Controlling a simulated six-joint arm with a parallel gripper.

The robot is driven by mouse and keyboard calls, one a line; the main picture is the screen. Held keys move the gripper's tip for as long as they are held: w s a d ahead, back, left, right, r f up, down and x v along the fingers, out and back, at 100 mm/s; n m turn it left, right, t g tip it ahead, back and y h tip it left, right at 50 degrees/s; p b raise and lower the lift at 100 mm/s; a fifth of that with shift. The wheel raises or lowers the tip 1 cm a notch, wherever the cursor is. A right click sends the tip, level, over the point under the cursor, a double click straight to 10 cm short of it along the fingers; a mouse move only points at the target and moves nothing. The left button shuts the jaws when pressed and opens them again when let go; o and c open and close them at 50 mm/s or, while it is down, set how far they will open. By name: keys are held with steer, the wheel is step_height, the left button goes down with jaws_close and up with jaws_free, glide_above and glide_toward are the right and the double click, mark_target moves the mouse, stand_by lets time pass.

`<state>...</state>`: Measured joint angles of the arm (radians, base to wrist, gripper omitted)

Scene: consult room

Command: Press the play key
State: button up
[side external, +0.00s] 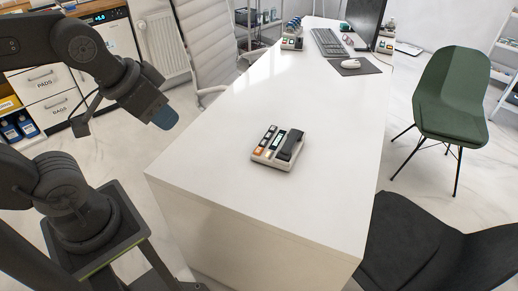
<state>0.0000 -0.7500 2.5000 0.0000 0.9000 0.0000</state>
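A small beige desk device (268,164) lies on the white desk (225,130), near its front end. It has a black handset-like bar on its right, a pale green strip in the middle and a column of small dark and orange parts on its left. Which of its parts is the play key is too small to tell. My gripper (166,119) hangs in the air left of the desk, tilted down to the right and well apart from the device. Its end shows as a blue-grey block; its fingers cannot be made out.
The desk around the device is bare. At the far end are a keyboard (327,41), a mouse (350,63) on a dark mat, a monitor (364,18) and another small device (292,42). A green chair (450,95) and a black chair (430,245) stand right of the desk.

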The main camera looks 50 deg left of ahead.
jaws_close()
stand_by(1.4)
